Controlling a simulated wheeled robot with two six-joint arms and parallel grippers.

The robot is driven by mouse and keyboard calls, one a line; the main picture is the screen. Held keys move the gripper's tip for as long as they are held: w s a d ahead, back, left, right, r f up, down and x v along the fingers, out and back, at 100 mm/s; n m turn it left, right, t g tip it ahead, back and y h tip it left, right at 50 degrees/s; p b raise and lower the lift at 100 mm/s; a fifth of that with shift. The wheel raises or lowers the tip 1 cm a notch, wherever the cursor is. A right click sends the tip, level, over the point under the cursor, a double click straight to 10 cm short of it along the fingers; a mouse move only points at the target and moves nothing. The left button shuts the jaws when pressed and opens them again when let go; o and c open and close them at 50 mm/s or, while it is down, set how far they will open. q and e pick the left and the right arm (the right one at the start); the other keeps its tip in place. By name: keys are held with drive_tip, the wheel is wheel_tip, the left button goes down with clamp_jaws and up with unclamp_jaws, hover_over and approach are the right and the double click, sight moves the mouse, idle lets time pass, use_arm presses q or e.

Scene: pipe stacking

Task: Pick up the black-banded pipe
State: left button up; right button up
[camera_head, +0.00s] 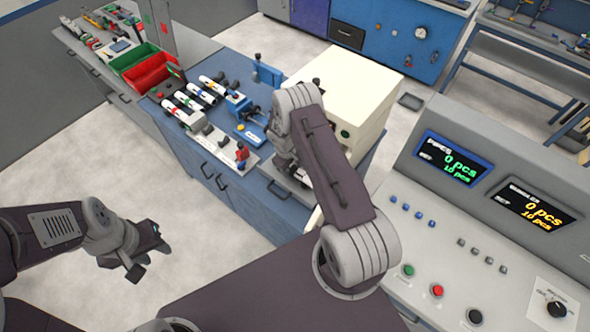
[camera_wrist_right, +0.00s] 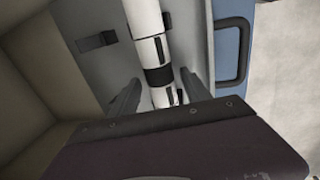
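A white pipe with a black band (camera_wrist_right: 158,76) shows in the right wrist view, lying on a grey surface. My right gripper (camera_wrist_right: 158,95) is open, with one finger on each side of the pipe and a visible gap on both sides. In the head view my right arm reaches to the front of the cream machine, and its own links hide the pipe and most of the gripper there. My left gripper (camera_head: 147,258) hangs open and empty over the floor at the lower left.
Several white pipes with coloured bands (camera_head: 187,101) lie on the blue bench, left of the cream machine (camera_head: 362,85). Red (camera_head: 148,72) and green bins stand behind them. A control console (camera_head: 480,215) stands at the right.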

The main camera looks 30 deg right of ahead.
sight(291, 166)
drive_tip(key=shift+a+r, duration=0.1)
drive_tip(key=shift+a, duration=0.05)
clamp_jaws()
drive_tip(key=shift+r, duration=0.2)
wheel_tip(291, 166, up, 10)
drive_tip(key=shift+f+b, duration=0.25)
drive_tip(key=shift+b, duration=0.8)
